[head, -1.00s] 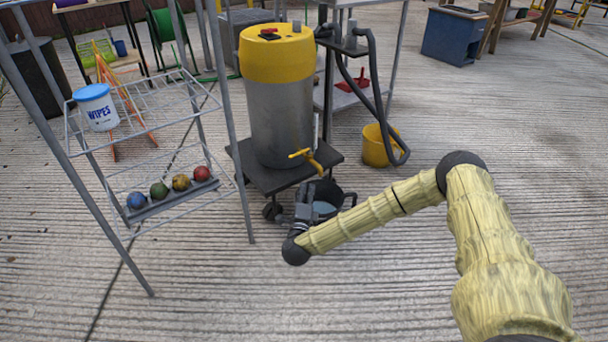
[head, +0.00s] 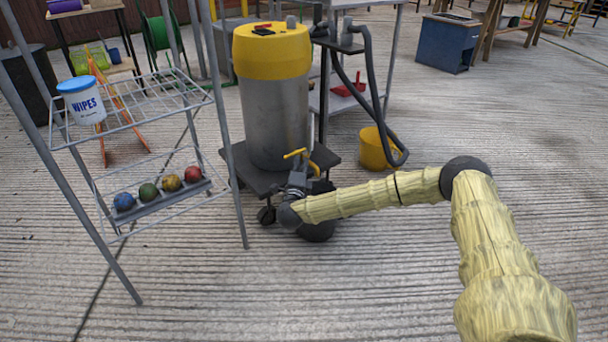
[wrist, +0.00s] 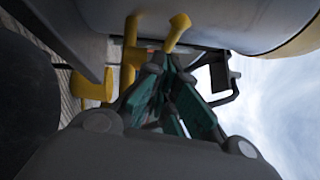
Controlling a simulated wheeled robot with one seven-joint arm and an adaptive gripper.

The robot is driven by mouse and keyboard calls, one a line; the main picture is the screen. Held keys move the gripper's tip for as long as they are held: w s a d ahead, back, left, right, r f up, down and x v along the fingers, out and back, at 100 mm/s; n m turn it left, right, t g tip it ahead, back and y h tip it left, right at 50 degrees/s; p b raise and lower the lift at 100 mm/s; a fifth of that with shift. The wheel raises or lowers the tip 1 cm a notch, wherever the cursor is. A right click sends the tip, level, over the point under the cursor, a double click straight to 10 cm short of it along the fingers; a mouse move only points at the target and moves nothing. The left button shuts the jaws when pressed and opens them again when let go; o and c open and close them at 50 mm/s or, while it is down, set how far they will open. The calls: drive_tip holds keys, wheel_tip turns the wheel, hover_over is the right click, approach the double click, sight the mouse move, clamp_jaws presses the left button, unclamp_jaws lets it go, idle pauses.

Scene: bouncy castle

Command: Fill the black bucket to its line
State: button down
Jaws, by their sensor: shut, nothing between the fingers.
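The black bucket (head: 318,231) stands on the ground below the drum, mostly hidden behind my arm; its inside and its line do not show now. The grey drum with a yellow top (head: 275,105) stands on a dark wheeled stand. Its yellow tap (head: 296,153) sits low on the front, above the bucket. My gripper (head: 298,178) is shut and empty, raised right at the tap. In the wrist view the green-sided fingers (wrist: 160,65) are close to the yellow tap (wrist: 131,55); I cannot tell whether they touch it.
A wire rack (head: 140,125) with a wipes tub (head: 84,103) and several coloured balls (head: 160,187) stands at left. A yellow bucket (head: 373,149) and a black hose (head: 374,90) are right of the drum. The ground in front is clear.

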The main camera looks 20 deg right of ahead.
drive_tip(key=shift+w+a+r, duration=0.1)
drive_tip(key=shift+w, duration=0.2)
drive_tip(key=shift+w+a+r+m+g+h+p, duration=0.15)
drive_tip(key=shift+w+r+m+g+h+p, duration=0.1)
drive_tip(key=shift+w+m+g+h+p, duration=0.25)
drive_tip(key=shift+w+r, duration=0.1)
idle(0.3)
drive_tip(key=shift+a, duration=0.15)
